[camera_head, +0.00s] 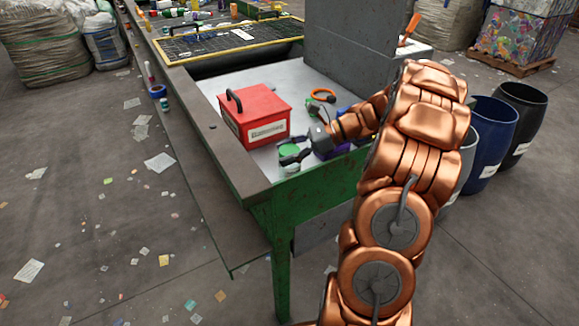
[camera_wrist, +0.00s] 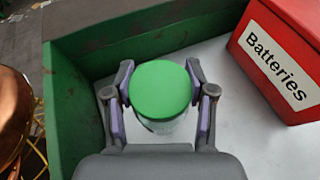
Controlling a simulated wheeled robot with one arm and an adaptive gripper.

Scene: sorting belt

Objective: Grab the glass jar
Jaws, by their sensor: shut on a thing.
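The glass jar (camera_wrist: 163,127) has a bright green round lid (camera_wrist: 161,88) and a clear body, mostly hidden under the lid in the wrist view. My gripper (camera_wrist: 160,92) is around the jar from above, with one finger on each side, shut on it. In the head view the jar (camera_head: 290,157) stands near the front corner of the sorting table, with my gripper (camera_head: 297,158) at it. I cannot tell whether the jar's base touches the table surface.
A red box (camera_wrist: 278,60) labelled "Batteries" stands close to the right of the jar in the wrist view; it also shows in the head view (camera_head: 252,113). The green table wall (camera_wrist: 75,100) is close on the left. An orange ring-shaped thing (camera_head: 323,95) lies behind. Barrels (camera_head: 492,135) stand right of the table.

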